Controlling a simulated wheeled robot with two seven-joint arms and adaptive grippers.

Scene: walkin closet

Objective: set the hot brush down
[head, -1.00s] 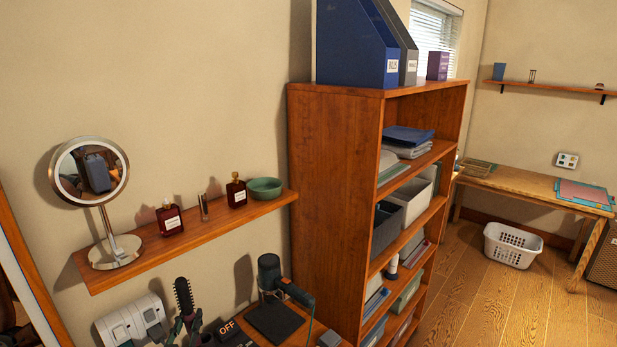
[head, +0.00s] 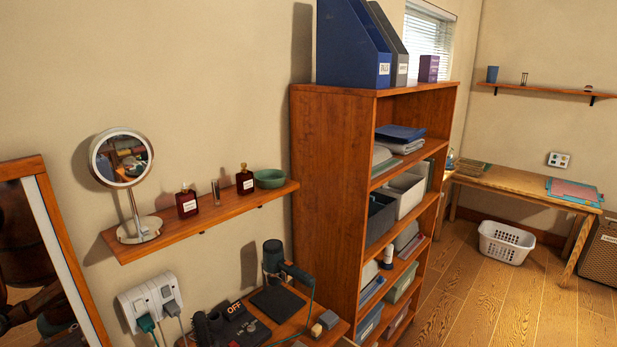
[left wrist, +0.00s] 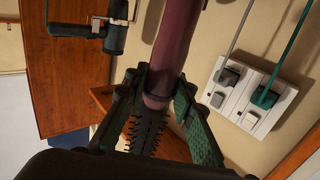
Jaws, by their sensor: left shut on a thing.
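My left gripper (left wrist: 158,98) is shut on the hot brush, its dark green fingers on either side of it in the left wrist view. The brush has a dark reddish-purple body (left wrist: 178,38) and a black bristled barrel (left wrist: 147,135). In the head view a dark bristled piece, likely its barrel (head: 202,328), shows at the bottom edge, left of a dark unit marked OFF (head: 236,308). The rest of the brush and the gripper are mostly cut off there. I cannot tell whether the brush touches the wooden surface (head: 318,322). My right gripper is not in view.
A hair dryer (head: 273,258) stands behind a dark square pad (head: 278,302). Small blocks (head: 328,320) lie to the right. A wall outlet (head: 150,299) holds plugs with cords. A shelf (head: 215,215) with mirror and bottles hangs above; a bookcase (head: 333,200) stands right.

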